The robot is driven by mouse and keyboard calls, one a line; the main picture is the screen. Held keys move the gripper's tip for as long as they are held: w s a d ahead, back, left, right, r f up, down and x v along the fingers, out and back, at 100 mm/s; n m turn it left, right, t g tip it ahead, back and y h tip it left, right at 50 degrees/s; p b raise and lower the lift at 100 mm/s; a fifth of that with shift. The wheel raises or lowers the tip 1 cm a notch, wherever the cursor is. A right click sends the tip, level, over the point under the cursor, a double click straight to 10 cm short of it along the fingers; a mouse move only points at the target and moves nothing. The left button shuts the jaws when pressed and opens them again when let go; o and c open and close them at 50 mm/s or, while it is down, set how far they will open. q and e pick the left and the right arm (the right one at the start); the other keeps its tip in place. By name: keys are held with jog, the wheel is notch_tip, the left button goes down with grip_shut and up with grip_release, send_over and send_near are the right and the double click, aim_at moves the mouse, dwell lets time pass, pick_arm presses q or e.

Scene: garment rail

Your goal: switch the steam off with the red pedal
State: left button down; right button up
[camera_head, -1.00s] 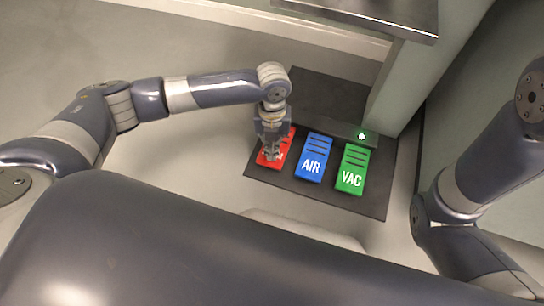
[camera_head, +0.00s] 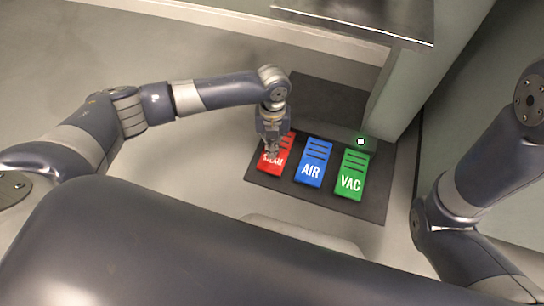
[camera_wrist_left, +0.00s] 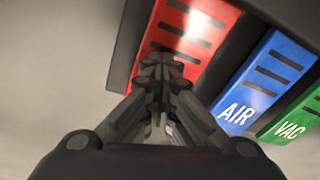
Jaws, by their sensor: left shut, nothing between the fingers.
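The red pedal (camera_head: 279,166), with a partly covered label that reads like STEAM, lies at the left end of the pedal row. My left gripper (camera_head: 270,151) is shut and empty, pointing down over the left part of the red pedal. In the left wrist view its fingertips (camera_wrist_left: 160,66) overlap the red pedal (camera_wrist_left: 203,55) and hide part of its surface. I cannot tell whether the tips touch the pedal or hover above it. My right gripper is out of view.
The blue AIR pedal (camera_head: 313,163) and green VAC pedal (camera_head: 352,174) stand close to the right on a dark mat (camera_head: 376,205). A grey post (camera_head: 400,95) and tabletop (camera_head: 370,15) rise behind. Floor to the left is clear.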

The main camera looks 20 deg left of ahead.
pick_arm(q)
jog(key=shift+w+a, duration=0.1)
jog(key=shift+w, duration=0.05)
notch_tip(320, 180, up, 12)
jog(key=w, duration=0.1)
dwell(0.6)
jog(key=shift+a, duration=0.1)
dwell(0.4)
